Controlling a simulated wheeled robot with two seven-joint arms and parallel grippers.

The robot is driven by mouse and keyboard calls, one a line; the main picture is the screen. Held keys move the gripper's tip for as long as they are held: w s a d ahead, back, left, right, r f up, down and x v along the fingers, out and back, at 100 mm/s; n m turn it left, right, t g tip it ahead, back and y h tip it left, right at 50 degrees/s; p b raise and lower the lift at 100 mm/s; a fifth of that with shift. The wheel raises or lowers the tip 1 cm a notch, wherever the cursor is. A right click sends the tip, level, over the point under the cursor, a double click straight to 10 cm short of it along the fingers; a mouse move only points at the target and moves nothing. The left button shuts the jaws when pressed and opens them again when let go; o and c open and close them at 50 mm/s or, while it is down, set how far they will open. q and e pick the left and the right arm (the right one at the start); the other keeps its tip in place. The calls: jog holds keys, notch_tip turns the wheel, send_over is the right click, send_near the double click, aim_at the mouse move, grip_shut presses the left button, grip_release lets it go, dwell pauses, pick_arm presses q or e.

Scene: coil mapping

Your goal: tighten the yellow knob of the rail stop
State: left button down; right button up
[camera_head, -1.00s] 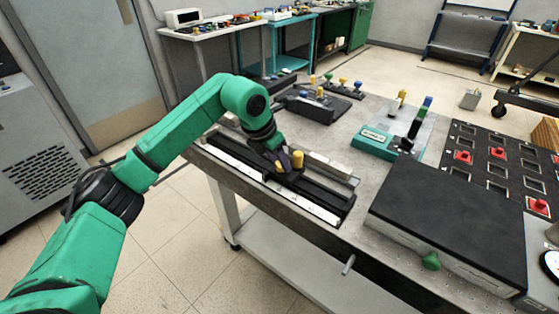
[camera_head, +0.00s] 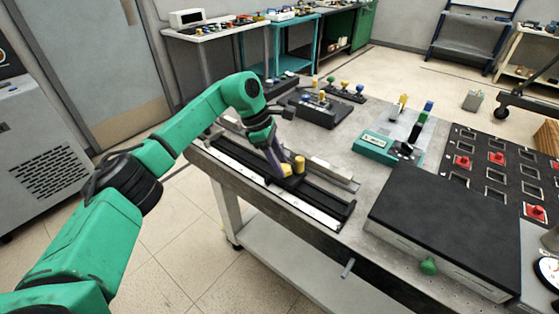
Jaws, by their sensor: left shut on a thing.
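The dark rail (camera_head: 314,202) lies along the near left edge of the grey table, with a white scale strip in front of it. The rail stop (camera_head: 290,182) is a small dark block on the rail. The yellow knob (camera_head: 286,170) is low on its near side, and a yellow upright post (camera_head: 299,163) stands just right of it. My left gripper (camera_head: 282,166) points down and is shut on the yellow knob, with its fingers partly hiding it. My right gripper is not in view.
A black box (camera_head: 445,225) with a green knob (camera_head: 428,266) stands at the front right. A teal device (camera_head: 378,146) and a dark block with yellow and blue posts (camera_head: 318,108) stand farther back. The tabletop between the rail and teal device is mostly clear.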

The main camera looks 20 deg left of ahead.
pick_arm(q)
jog(key=m, duration=0.2)
jog(key=m+g, duration=0.1)
jog(key=m, duration=0.1)
jog(key=m+g, duration=0.1)
jog(key=m, duration=0.1)
jog(key=shift+w+d+p, duration=0.1)
jog(key=shift+w+p, duration=0.25)
jog(key=shift+p, duration=0.05)
jog(key=shift+m+y, duration=0.3)
jog(key=shift+c, duration=2)
grip_release()
